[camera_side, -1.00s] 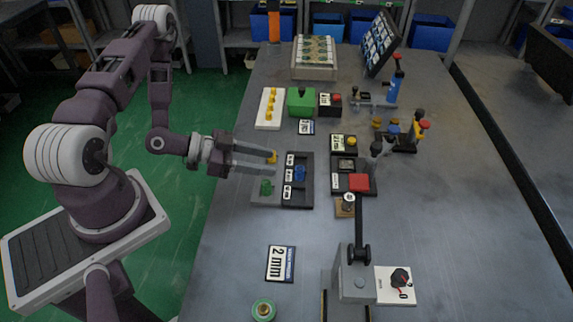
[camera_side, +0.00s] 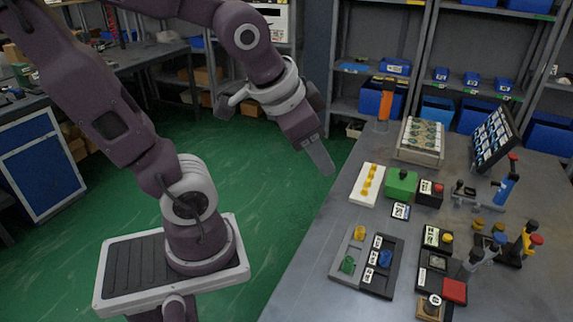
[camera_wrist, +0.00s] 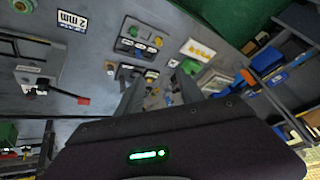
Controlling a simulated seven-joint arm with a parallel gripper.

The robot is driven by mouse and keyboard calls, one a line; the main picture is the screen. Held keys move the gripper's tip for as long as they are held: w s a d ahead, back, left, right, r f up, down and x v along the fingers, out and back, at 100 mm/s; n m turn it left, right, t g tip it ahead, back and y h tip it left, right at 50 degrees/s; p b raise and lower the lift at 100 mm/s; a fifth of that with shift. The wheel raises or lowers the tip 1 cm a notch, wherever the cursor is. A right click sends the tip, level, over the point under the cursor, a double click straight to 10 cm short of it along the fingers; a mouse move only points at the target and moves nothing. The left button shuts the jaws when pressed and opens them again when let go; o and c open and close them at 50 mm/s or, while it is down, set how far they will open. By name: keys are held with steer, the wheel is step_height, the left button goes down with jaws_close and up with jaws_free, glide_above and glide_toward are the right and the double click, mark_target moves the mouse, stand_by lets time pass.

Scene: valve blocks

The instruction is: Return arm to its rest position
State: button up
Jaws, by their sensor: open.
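My gripper (camera_side: 320,157) is raised in the side view, left of the table edge and above the green floor, with its fingers angled down. The fingers overlap in that view. In the wrist view my gripper (camera_wrist: 160,90) shows two fingers spread apart with nothing between them. The tray (camera_side: 337,275) on the table has a grey left part and a dark right part. A yellow piece (camera_side: 360,232) and a green piece (camera_side: 347,265) sit on the grey part, and a blue piece (camera_side: 385,258) sits on the dark part with white labels.
The table (camera_side: 305,290) holds a white strip with yellow pieces (camera_side: 368,183), a green box (camera_side: 401,184), a red block (camera_side: 455,291) and several tools at the right. A 2 mm card (camera_wrist: 73,20) shows in the wrist view. Space around my gripper is clear.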

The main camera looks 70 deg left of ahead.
steer(key=s+d+r+h, duration=0.1)
steer(key=s+d, duration=0.3)
steer(key=s, duration=0.3)
steer(key=shift+d+r+n+h, duration=0.15)
steer(key=shift+d+n+h, duration=0.1)
steer(key=shift+n+h, duration=0.15)
stand_by(0.5)
